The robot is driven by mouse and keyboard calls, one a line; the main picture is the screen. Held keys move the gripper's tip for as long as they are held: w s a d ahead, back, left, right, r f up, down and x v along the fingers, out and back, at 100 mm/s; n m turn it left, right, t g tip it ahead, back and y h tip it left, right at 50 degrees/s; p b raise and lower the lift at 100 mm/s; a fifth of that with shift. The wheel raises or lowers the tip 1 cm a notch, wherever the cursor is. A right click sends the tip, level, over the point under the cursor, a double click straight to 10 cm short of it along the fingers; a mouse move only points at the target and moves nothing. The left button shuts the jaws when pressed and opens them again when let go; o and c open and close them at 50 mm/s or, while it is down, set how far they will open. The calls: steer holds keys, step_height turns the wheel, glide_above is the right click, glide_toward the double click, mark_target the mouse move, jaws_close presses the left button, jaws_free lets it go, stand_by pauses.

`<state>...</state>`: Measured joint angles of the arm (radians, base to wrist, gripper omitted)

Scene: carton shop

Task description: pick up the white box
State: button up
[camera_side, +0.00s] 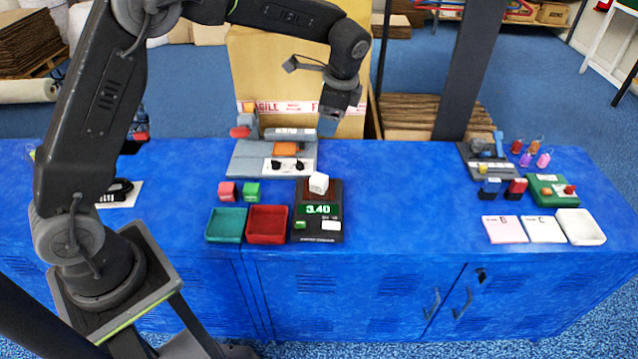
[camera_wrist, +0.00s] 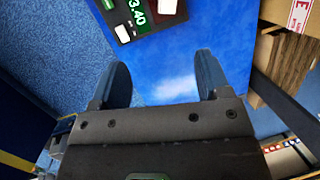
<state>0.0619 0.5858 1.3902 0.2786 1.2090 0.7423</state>
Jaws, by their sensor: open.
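The white box (camera_side: 318,183) is a small cube on the dark pan of a black scale (camera_side: 330,235), whose green display reads 3.40. In the wrist view the scale (camera_wrist: 122,32) shows at the top edge, and a small pale block (camera_wrist: 167,6), seemingly the white box, is cut off by the frame edge. My gripper (camera_side: 327,127) hangs above the back of the blue bench, behind and higher than the box. In the wrist view my gripper (camera_wrist: 163,80) has its two fingers wide apart with only blue bench top between them.
A teal tray (camera_side: 226,240) and a red tray (camera_side: 267,240) sit left of the scale, with red (camera_side: 227,191) and green (camera_side: 251,191) blocks behind them. A grey stand (camera_side: 250,163) is behind these. A large carton (camera_side: 285,65) stands behind the bench.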

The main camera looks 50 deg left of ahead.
mark_target(320, 178)
steer(key=w+a+f+m, duration=0.1)
steer(key=f, duration=0.5)
steer(key=w+a+f+m+g, duration=0.1)
steer(key=f, duration=0.5)
steer(key=w+a+f+m+y, duration=0.1)
steer(key=f, duration=0.5)
steer(key=shift+w+f+g, duration=0.25)
steer(key=shift+w+g, duration=0.05)
steer(key=shift+s+x, duration=0.15)
steer(key=shift+x, duration=1.4)
steer(key=shift+s+x, duration=0.1)
steer(key=shift+x, duration=1.45)
steer(key=shift+a+r, duration=0.1)
steer(key=c, duration=1.1)
steer(key=shift+r, duration=0.1)
